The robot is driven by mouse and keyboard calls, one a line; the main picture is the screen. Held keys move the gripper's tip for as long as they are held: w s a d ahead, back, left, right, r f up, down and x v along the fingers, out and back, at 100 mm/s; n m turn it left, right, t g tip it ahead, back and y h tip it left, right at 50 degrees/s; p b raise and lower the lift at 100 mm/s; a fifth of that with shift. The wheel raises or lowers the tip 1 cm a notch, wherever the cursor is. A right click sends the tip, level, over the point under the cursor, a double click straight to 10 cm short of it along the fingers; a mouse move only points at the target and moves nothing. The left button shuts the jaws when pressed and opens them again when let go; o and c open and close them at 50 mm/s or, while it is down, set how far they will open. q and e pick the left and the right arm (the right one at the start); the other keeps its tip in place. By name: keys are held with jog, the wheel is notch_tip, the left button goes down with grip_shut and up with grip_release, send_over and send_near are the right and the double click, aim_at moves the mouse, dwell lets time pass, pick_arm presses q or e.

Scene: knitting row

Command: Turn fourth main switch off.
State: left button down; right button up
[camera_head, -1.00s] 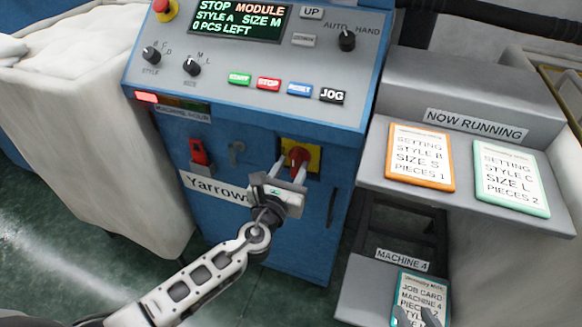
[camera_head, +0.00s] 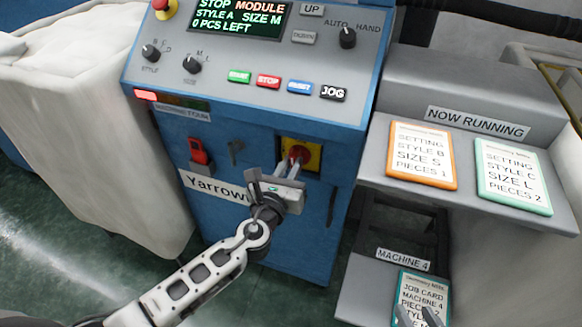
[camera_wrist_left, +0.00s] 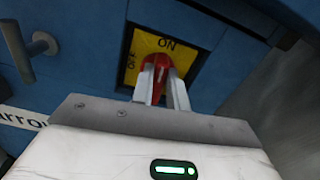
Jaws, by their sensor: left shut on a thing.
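The main switch is a red rotary handle (camera_wrist_left: 157,66) on a yellow plate (camera_wrist_left: 188,48) marked ON at the top and OFF at the left. In the head view the yellow plate (camera_head: 314,157) is on the blue front of the machine. My left gripper (camera_head: 288,164) is at the switch, its two fingers closed on the red handle, as the left wrist view (camera_wrist_left: 162,82) also shows. The handle is partly hidden by the fingers and points roughly up, toward ON. My right gripper (camera_head: 418,318) shows only as fingertips over the job card at the bottom edge; its opening is unclear.
A red padlock-like part (camera_head: 198,151) and a grey lever (camera_head: 236,152) are left of the switch. The control panel (camera_head: 210,90) with buttons and knobs is above. A grey shelf with two setting cards (camera_head: 421,155) stands right. A job card (camera_head: 415,290) lies below it.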

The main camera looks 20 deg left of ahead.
pick_arm(q)
jog(key=n, duration=0.1)
jog(key=n+b, duration=0.1)
jog(key=shift+a+f+n, duration=0.15)
jog(key=shift+a+n, duration=0.05)
jog(key=shift+n, duration=0.1)
jog(key=n+b, duration=0.1)
jog(key=n, duration=0.3)
jog(key=f+n+b, duration=0.1)
jog(key=n+b, duration=0.1)
jog(key=n, duration=0.3)
jog(key=a+n+b, duration=0.1)
jog(key=n, duration=0.4)
jog(key=shift+f+b, duration=0.15)
jog(key=shift+b, duration=0.2)
pick_arm(e)
jog(key=f, duration=0.4)
jog(key=shift+a, duration=0.3)
pick_arm(q)
jog(key=c, duration=1.4)
grip_release()
